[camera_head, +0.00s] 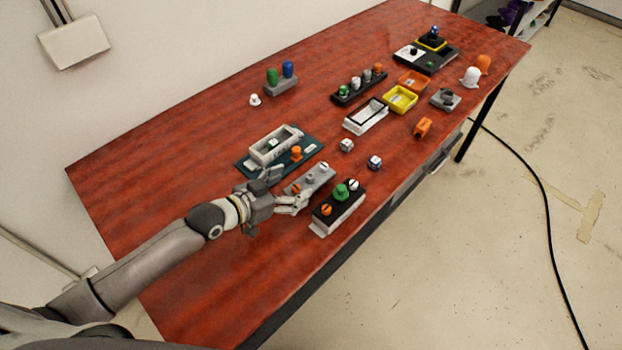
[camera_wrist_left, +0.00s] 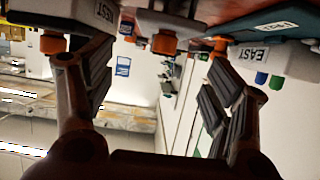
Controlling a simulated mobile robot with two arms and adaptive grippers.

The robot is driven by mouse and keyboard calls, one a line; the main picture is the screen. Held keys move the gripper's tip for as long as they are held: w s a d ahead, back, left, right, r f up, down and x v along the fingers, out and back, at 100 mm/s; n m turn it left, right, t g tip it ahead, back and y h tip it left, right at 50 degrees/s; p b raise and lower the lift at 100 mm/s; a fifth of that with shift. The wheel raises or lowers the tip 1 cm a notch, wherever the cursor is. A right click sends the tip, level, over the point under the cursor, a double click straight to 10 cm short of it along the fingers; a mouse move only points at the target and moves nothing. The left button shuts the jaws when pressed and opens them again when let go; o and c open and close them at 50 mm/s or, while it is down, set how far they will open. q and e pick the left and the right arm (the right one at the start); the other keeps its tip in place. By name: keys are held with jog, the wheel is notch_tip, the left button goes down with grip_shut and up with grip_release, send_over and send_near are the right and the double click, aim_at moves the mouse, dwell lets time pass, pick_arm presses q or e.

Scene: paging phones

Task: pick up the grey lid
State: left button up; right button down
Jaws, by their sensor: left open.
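A flat grey plate with small knobs (camera_head: 311,180), which looks like the grey lid, lies on the red-brown table between a dark green base and a black-and-white box. My left gripper (camera_head: 288,189) is open at the plate's near left end, with a finger on either side of that end. In the left wrist view, which looks upside down, the open left gripper (camera_wrist_left: 150,75) shows a wide gap with nothing clamped in it. A grey piece with an orange knob (camera_wrist_left: 168,22) shows beyond the gap. Whether the fingers touch the plate is unclear. My right gripper is not in view.
The dark green base (camera_head: 248,169) carries a white-grey box and an orange knob. The black-topped white box (camera_head: 345,207) stands close on the right. A white open tray (camera_head: 365,117), yellow tray (camera_head: 400,99) and small cubes lie farther back. The table's left part is clear.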

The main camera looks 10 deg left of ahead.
aim_at(309, 176)
pick_arm(q)
jog(key=shift+w+d+f, duration=0.2)
jog(key=shift+w+d, duration=0.2)
jog(key=shift+w, duration=0.15)
jog(key=x, duration=0.2)
jog(key=p+x, duration=0.1)
jog(key=x, duration=0.1)
jog(key=shift+w+r, duration=0.1)
jog(key=shift+r, duration=0.15)
jog(key=shift+w+d+f, duration=0.25)
jog(key=shift+w, duration=0.1)
jog(key=c, duration=1.2)
jog(key=shift+o, duration=0.2)
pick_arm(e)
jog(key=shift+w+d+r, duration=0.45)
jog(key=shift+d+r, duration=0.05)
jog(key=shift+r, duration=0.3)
pick_arm(q)
jog(key=shift+r, duration=0.1)
